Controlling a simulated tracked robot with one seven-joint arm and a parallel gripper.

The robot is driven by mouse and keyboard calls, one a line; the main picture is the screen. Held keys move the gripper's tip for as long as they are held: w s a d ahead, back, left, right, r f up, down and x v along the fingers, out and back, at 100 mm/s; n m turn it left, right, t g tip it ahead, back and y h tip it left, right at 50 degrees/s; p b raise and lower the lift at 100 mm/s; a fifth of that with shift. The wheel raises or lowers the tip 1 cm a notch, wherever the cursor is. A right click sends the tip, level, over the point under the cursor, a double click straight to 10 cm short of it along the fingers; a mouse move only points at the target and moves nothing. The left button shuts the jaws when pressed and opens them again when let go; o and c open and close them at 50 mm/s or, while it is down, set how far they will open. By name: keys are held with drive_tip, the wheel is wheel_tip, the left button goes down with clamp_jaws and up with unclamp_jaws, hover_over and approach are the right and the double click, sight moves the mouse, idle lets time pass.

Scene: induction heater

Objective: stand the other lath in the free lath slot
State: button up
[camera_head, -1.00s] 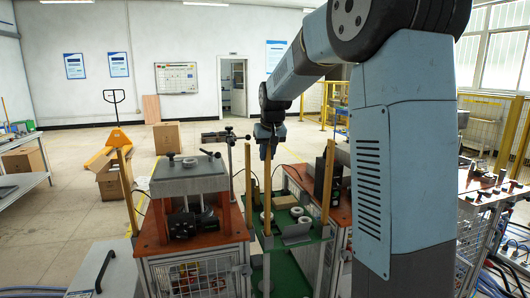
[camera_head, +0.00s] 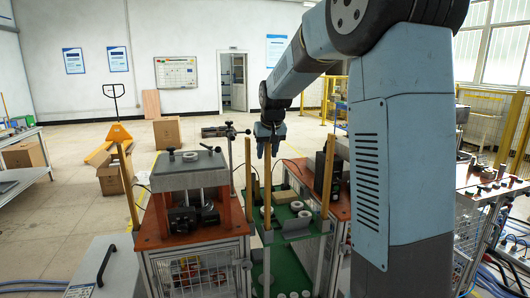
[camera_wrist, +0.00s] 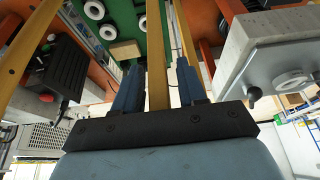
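A wooden lath (camera_head: 267,188) stands upright at the near left corner of the green rack (camera_head: 285,262). My gripper (camera_head: 268,147) is above the rack, around the top of this lath. In the wrist view my gripper (camera_wrist: 160,85) has its fingers spread on both sides of the lath (camera_wrist: 157,45), with a gap visible on the right. Other laths stand upright: one (camera_head: 248,165) just left of it, one (camera_head: 327,178) at the right of the rack, and one (camera_head: 129,190) left of the press. The slots at their feet are too small to make out.
White rings (camera_head: 304,214) and a tan block (camera_head: 285,197) are on the rack. A grey press (camera_head: 188,177) stands on the left orange-topped bench. A black box (camera_head: 322,172) stands on the right bench.

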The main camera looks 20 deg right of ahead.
drive_tip(key=shift+o, duration=0.8)
drive_tip(key=v, duration=1.3)
drive_tip(key=shift+s+r, duration=0.2)
drive_tip(key=shift+r, duration=0.05)
drive_tip(key=s+f, duration=0.3)
drive_tip(key=s, duration=0.7)
drive_tip(key=s+f, duration=0.4)
drive_tip(key=s, duration=0.7)
drive_tip(key=s+f+t, duration=0.1)
drive_tip(key=s+f, duration=0.3)
drive_tip(key=s, duration=0.7)
drive_tip(key=shift+a, duration=0.35)
drive_tip(key=shift+s, duration=0.1)
